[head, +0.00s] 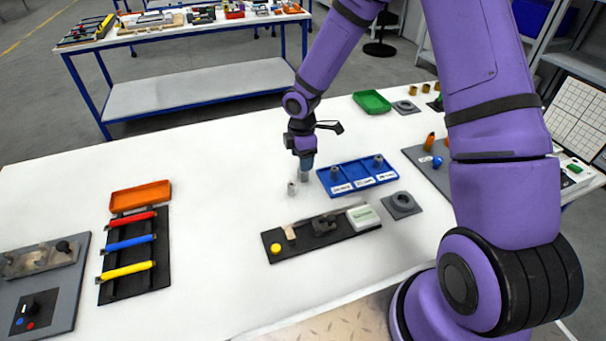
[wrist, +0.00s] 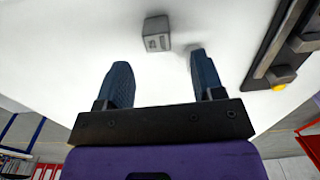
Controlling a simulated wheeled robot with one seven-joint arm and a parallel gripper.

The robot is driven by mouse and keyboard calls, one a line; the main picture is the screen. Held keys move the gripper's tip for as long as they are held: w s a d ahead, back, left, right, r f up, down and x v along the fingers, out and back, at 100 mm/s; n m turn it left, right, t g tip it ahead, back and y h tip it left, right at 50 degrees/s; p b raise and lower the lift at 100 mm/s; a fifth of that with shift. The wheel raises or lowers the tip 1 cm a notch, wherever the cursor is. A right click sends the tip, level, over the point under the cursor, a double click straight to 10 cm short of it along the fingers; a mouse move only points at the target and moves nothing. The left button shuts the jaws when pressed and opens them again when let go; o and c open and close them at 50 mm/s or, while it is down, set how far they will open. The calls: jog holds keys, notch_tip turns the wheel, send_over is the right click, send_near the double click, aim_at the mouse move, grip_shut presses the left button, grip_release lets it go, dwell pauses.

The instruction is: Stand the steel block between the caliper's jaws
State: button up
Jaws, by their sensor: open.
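The steel block (head: 291,188) stands small and grey on the white table, just left of and below my gripper (head: 306,164) in the head view. In the wrist view the block (wrist: 156,34) lies beyond the fingertips, roughly between their lines, with dark marks on one face. My gripper (wrist: 160,68) is open, its two blue fingers apart with nothing between them. The caliper (head: 320,236) is a dark base with a yellow button, a beige piece, a dark piece and a white-green box. Its exact jaw gap is too small to tell. Part of it shows in the wrist view (wrist: 262,66).
A blue labelled tray (head: 345,189) holding grey pieces stands close right of my gripper. A grey square holder (head: 401,205) sits right of the caliper. A rack with red, blue and yellow bars (head: 133,278) and an orange tray (head: 140,196) stand left. Table between is clear.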

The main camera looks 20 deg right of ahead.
aim_at(303, 174)
jog(key=shift+w+d+f, duration=0.15)
jog(key=shift+f, duration=2.55)
grip_shut()
jog(key=shift+r, duration=0.1)
